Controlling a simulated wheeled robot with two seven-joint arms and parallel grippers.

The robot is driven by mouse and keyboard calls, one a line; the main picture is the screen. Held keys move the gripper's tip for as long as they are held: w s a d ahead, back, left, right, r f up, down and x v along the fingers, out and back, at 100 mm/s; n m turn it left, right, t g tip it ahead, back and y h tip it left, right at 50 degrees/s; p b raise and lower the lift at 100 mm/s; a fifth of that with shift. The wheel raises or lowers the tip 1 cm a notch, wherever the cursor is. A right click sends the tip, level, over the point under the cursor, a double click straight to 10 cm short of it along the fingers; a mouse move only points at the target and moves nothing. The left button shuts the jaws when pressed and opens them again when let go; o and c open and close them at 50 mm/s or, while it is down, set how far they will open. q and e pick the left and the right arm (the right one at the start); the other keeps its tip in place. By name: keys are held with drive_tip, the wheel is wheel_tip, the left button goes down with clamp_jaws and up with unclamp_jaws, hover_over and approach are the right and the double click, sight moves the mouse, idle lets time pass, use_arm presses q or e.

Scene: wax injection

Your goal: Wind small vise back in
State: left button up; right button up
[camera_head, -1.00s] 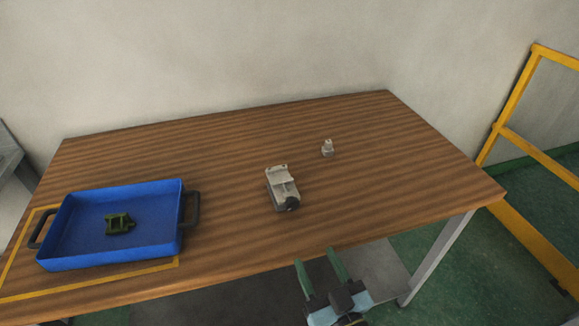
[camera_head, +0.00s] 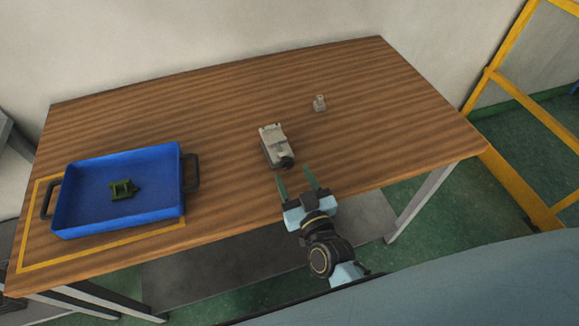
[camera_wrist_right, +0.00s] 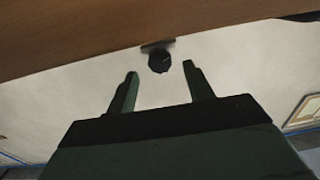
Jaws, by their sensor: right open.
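A small grey vise (camera_head: 272,142) stands on the wooden table, its dark round knob (camera_head: 286,162) facing the front edge. My right gripper (camera_head: 295,181) is open and empty at the table's front edge, its two green fingers pointing at the knob, a short gap short of it. In the right wrist view the dark knob (camera_wrist_right: 159,61) shows just beyond and between the spread fingertips (camera_wrist_right: 160,76); the vise behind it is mostly hidden. The left gripper is not in view.
A blue tray (camera_head: 75,222) with dark handles stands at the left inside a yellow outline, holding a green part (camera_head: 124,189). The table (camera_head: 400,120) is clear at right. A yellow railing (camera_head: 510,90) stands beyond.

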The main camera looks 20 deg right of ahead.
sight(288, 165)
drive_tip(key=shift+w+a, duration=0.1)
drive_tip(key=shift+w, duration=1.7)
drive_tip(key=c, duration=1)
drive_tip(key=shift+m+p, duration=0.35)
drive_tip(key=shift+m, duration=1.85)
drive_tip(key=o, duration=1)
